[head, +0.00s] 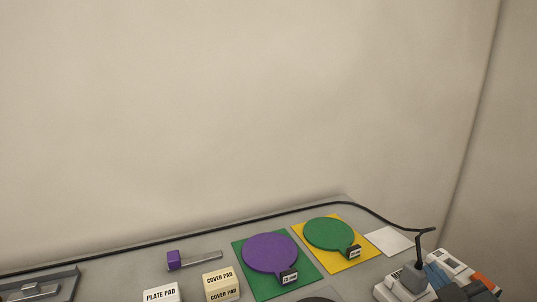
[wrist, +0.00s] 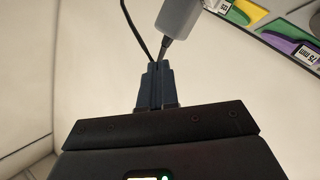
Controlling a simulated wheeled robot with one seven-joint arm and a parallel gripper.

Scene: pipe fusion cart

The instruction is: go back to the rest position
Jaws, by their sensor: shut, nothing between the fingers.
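My gripper (wrist: 156,85) shows in the wrist view with its dark blue fingers together and nothing between them. Just beyond the fingertips is a grey tool-like body (wrist: 178,18) with a thin dark tip. The tip overlaps the fingers in the picture; I cannot tell whether they touch.
The grey cart top (head: 120,265) holds a purple disc (head: 270,252) on a green square and a green disc (head: 328,234) on a yellow square. A plate pad block (head: 161,293), cover pad blocks (head: 221,283), a purple block (head: 174,260) and a white sheet (head: 389,241) lie around them. A wall (head: 230,110) rises behind.

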